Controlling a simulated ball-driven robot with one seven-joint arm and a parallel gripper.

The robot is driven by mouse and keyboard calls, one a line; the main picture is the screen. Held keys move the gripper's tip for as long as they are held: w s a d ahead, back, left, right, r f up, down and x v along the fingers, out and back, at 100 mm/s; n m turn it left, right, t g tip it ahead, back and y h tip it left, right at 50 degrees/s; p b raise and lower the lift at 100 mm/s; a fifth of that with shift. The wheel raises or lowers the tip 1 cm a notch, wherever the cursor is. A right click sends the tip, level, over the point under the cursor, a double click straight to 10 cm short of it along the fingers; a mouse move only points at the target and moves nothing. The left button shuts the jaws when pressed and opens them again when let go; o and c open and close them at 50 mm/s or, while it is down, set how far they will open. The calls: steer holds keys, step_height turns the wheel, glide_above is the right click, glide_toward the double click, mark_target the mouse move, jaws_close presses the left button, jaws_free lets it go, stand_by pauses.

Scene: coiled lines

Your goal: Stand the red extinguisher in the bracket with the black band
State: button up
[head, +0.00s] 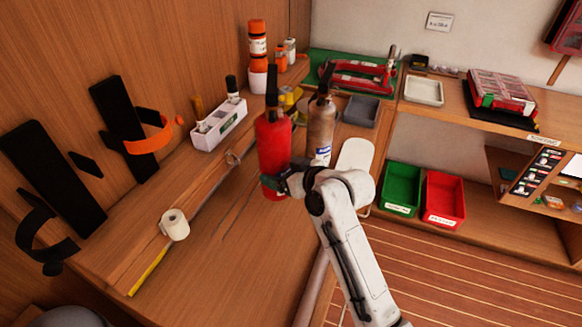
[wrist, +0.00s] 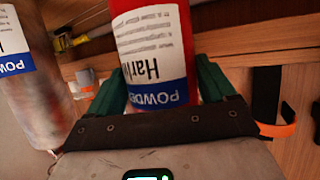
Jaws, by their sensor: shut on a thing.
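The red extinguisher (head: 272,140) is upright over the wooden worktop, with its black handle at the top. My gripper (head: 284,184) is shut on its lower body from the right. In the wrist view, the green fingers (wrist: 165,92) lie on either side of the red extinguisher (wrist: 150,20), whose POWDER label reads upside down. I cannot tell whether its base touches the worktop. The bracket with the black band (head: 55,180) is at the far left against the wood wall. Its curved black band (head: 38,235) is low on it, and the bracket holds nothing.
A bracket with an orange band (head: 130,125) is on the wall between the two. A brownish, worn extinguisher (head: 320,130) stands close right of the red one.

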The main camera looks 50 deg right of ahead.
steer(key=shift+w+d+f, duration=0.15)
steer(key=shift+w+f, duration=0.35)
steer(key=shift+w, duration=0.1)
steer(key=shift+w+d+f, duration=0.15)
steer(key=shift+w+f, duration=0.3)
steer(key=shift+w, duration=0.1)
steer(key=shift+f+p, duration=0.55)
steer(key=shift+f, duration=1.15)
steer(key=o, duration=1.2)
steer(key=shift+s+a+f, duration=0.1)
steer(key=shift+f, duration=0.2)
